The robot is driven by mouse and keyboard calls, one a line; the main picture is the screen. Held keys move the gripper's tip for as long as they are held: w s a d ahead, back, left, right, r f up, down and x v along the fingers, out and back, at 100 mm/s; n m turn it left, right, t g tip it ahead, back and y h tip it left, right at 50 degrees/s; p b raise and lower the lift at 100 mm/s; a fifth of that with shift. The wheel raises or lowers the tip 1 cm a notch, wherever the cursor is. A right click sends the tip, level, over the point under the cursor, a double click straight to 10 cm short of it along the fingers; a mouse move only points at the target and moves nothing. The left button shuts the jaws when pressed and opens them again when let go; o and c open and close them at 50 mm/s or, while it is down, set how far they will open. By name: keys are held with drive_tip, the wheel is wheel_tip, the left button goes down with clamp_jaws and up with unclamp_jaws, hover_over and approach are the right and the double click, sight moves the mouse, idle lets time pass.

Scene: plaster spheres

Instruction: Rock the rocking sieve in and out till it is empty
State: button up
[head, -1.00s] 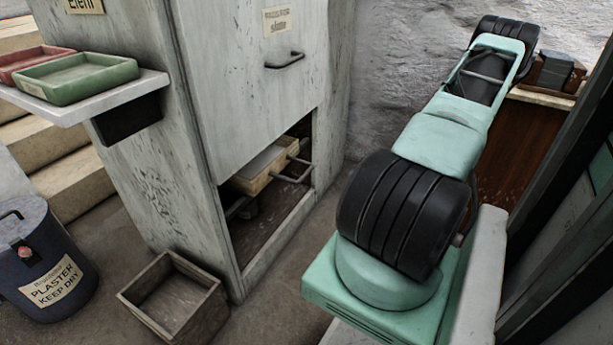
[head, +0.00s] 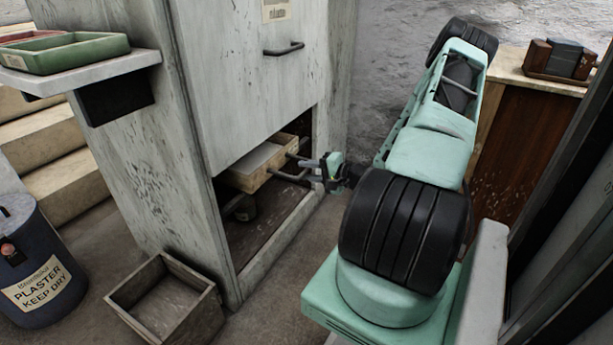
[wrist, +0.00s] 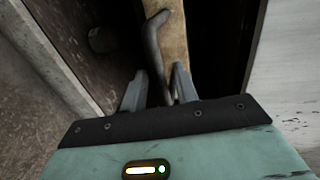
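The rocking sieve (head: 252,179), a shallow wooden frame with a pale top surface, sits inside the low opening of the cabinet. A dark bar handle (head: 290,175) sticks out from its right end. My gripper (head: 312,168) is just right of that handle at the opening. In the wrist view the gripper (wrist: 158,88) has its two fingers apart, with the bent handle (wrist: 153,40) reaching down between them. The sieve's wooden edge (wrist: 174,40) lies behind. I cannot tell whether the fingers touch the bar, nor what is left in the sieve.
The tall grey cabinet (head: 145,170) has a drawer-like handle (head: 284,49) above the opening. An empty wooden box (head: 165,298) is on the floor in front. A plaster bin (head: 38,262) stands at left, below a shelf (head: 85,76) with green and red trays. A brown counter (head: 520,130) is at right.

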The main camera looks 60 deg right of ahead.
sight(269, 159)
drive_tip(key=shift+w, duration=0.4)
drive_tip(key=shift+c, duration=0.3)
clamp_jaws()
drive_tip(key=shift+w+a, duration=0.1)
drive_tip(key=shift+w, duration=0.15)
drive_tip(key=p+x, duration=0.1)
drive_tip(key=x, duration=0.3)
drive_tip(key=r+p+x, duration=0.1)
drive_tip(key=x, duration=0.3)
drive_tip(key=r+p+x, duration=0.1)
drive_tip(key=p+x, duration=0.1)
drive_tip(key=x, duration=0.2)
drive_tip(key=shift+w+r, duration=0.2)
drive_tip(key=shift+w, duration=0.35)
drive_tip(key=shift+o, duration=0.3)
unclamp_jaws()
drive_tip(key=shift+w, duration=0.1)
